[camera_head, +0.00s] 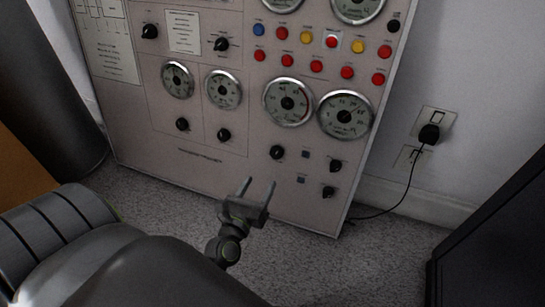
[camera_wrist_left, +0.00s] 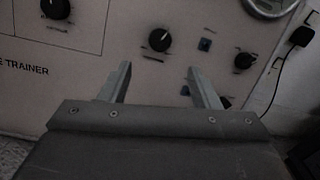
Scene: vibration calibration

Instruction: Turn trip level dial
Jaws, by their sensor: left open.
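Several black dials sit on the lower part of a beige panel (camera_head: 215,185), and I cannot read which is labelled trip level. One black dial (camera_head: 277,152) lies just beyond my left gripper (camera_head: 258,186); it also shows in the left wrist view (camera_wrist_left: 157,40), above the gap between the fingers. My left gripper is open and empty, apart from the panel, with its fingers pointing at it. Two more dials, an upper one (camera_head: 336,166) and a lower one (camera_head: 328,192), are to the right. The lower one is partly hidden behind the right finger in the left wrist view. My right gripper is not in view.
Round gauges (camera_head: 288,102) and coloured buttons (camera_head: 316,66) are above the dials. A black plug (camera_head: 429,134) with a hanging cable is in the wall to the right. A dark box (camera_head: 490,240) stands at the right edge. Grey carpet (camera_head: 330,265) is clear before the panel.

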